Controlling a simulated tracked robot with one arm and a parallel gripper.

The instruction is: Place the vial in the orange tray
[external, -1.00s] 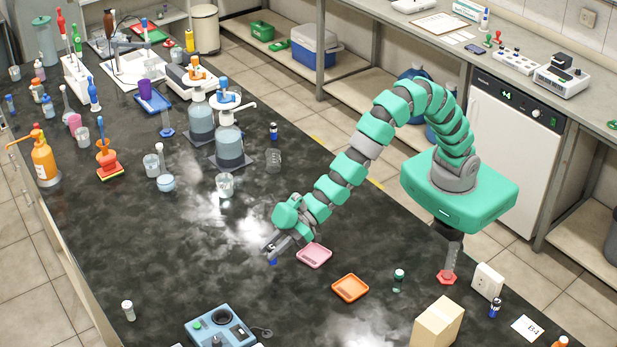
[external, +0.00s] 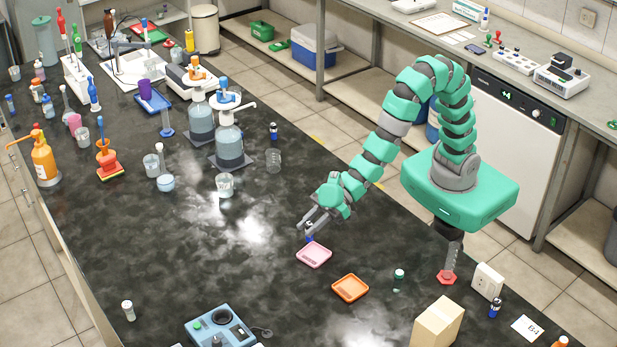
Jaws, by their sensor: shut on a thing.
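My gripper (external: 309,228) is shut on a small vial (external: 309,238) that shows a blue end pointing down; the fingers hide most of the rest. The vial is just behind the pink tray's far edge in the picture, and seems to be held above the bench. The orange tray (external: 350,289) lies flat and empty on the black bench, in front of and to the right of my gripper.
A pink tray (external: 314,255) lies between my gripper and the orange tray. A green-capped vial (external: 399,280) stands right of the orange tray, with a cardboard box (external: 437,325) nearer the front. A blue device (external: 220,328) is at front left. The bench left of the trays is clear.

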